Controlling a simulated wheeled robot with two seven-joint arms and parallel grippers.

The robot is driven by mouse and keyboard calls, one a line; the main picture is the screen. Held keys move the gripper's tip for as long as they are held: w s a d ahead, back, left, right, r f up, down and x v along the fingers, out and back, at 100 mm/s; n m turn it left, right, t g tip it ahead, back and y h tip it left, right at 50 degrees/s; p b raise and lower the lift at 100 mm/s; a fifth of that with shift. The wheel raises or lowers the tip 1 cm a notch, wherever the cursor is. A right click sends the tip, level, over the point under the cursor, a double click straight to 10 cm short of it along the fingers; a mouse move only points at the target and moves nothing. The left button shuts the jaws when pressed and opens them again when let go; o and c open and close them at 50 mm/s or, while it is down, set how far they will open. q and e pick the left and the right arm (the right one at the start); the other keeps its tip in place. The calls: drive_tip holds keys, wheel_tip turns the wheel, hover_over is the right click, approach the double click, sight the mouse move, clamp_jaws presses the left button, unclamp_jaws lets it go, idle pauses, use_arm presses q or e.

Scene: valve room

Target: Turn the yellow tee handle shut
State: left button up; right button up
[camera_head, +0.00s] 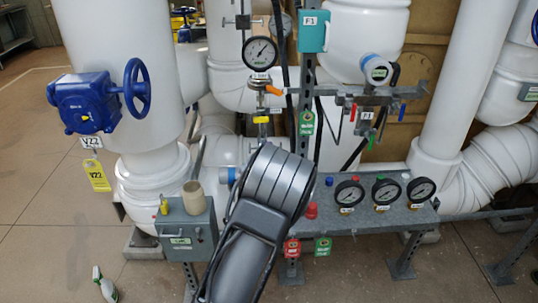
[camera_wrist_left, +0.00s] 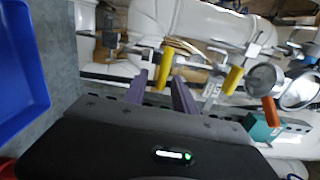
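Two yellow handles show in the left wrist view. One yellow handle (camera_wrist_left: 165,67) appears between and just beyond the fingertips of my left gripper (camera_wrist_left: 159,84). The second yellow handle (camera_wrist_left: 232,79) is to its right, near an orange handle (camera_wrist_left: 270,111). My left gripper's two dark fingers are apart; I cannot tell whether they touch the handle. In the head view, one small yellow handle (camera_head: 261,119) shows on the pipe below the orange handle (camera_head: 273,91). My dark arm hides the gripper and the area below there. My right gripper is not in view.
A pressure gauge (camera_head: 260,53) and a teal box (camera_head: 313,31) are above the arm. A grey shelf (camera_head: 375,222) with several gauges is at right. A grey box (camera_head: 187,231) is at left, below a blue valve wheel (camera_head: 137,87). Thick white pipes stand behind.

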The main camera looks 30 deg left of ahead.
use_arm(q)
drive_tip(key=v, duration=0.7)
drive_tip(key=shift+s+d+b, duration=0.15)
drive_tip(key=shift+s+b, duration=0.05)
drive_tip(key=shift+b, duration=0.15)
